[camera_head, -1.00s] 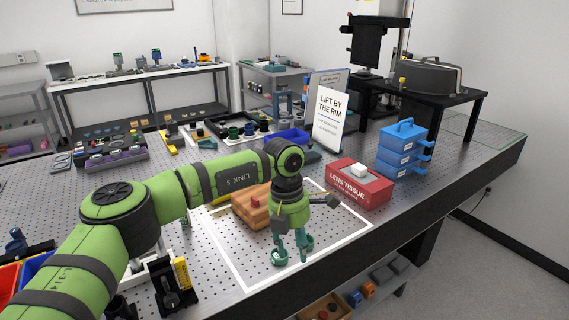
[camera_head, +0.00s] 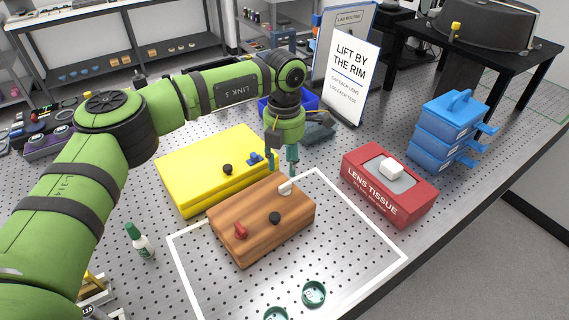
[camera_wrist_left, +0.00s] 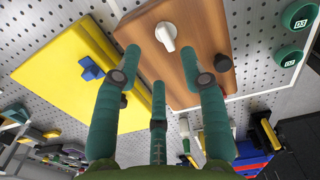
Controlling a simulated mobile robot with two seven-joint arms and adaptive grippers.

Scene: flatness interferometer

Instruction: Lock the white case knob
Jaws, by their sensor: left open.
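A brown wooden case (camera_head: 260,232) lies on the perforated table. A white knob (camera_head: 285,187) sits at its far right end, with a black knob (camera_head: 275,217) and a red knob (camera_head: 240,230) also on top. My left gripper (camera_head: 282,162) is open and empty, fingers pointing down, just behind the white knob in the head view. In the left wrist view, the white knob (camera_wrist_left: 167,36) lies on the wooden case (camera_wrist_left: 195,25), ahead of the spread teal fingers (camera_wrist_left: 160,68). Contact cannot be made out. My right gripper is not in view.
A yellow case (camera_head: 200,180) with black and blue knobs lies behind the wooden one. A red tissue box (camera_head: 385,195), blue stacked boxes (camera_head: 450,130) and a sign (camera_head: 345,65) stand right and behind. Green caps (camera_head: 314,292) lie in front, a small bottle (camera_head: 138,243) left.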

